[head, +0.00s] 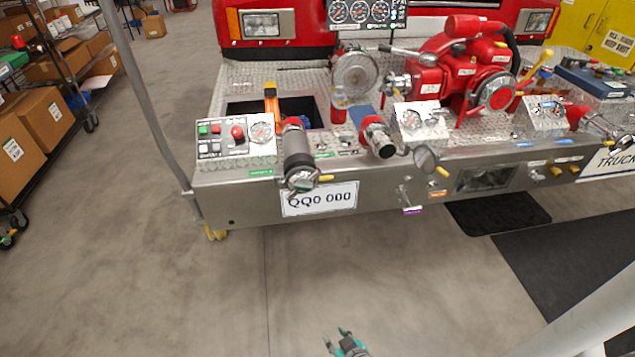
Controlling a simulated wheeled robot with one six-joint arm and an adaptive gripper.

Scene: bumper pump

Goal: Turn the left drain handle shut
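My gripper (337,338) is at the bottom edge of the head view, over the bare floor in front of the bumper. Its teal fingers are spread apart with nothing between them. The steel bumper (240,203) is well beyond it. A small metal handle (404,193) sits on the bumper face right of the licence plate, above a purple label (412,210). A small yellow lever (441,171) is above an orange label, and a yellow piece (326,178) is beside the dark hose fitting. I cannot tell which is the left drain handle; label text is too small.
A capped hose fitting (299,160) juts forward over the licence plate (320,199). A red pump (465,70) stands on the deck. A grey pole (150,95) rises at the left, near shelves with boxes (40,118). The floor before the bumper is clear.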

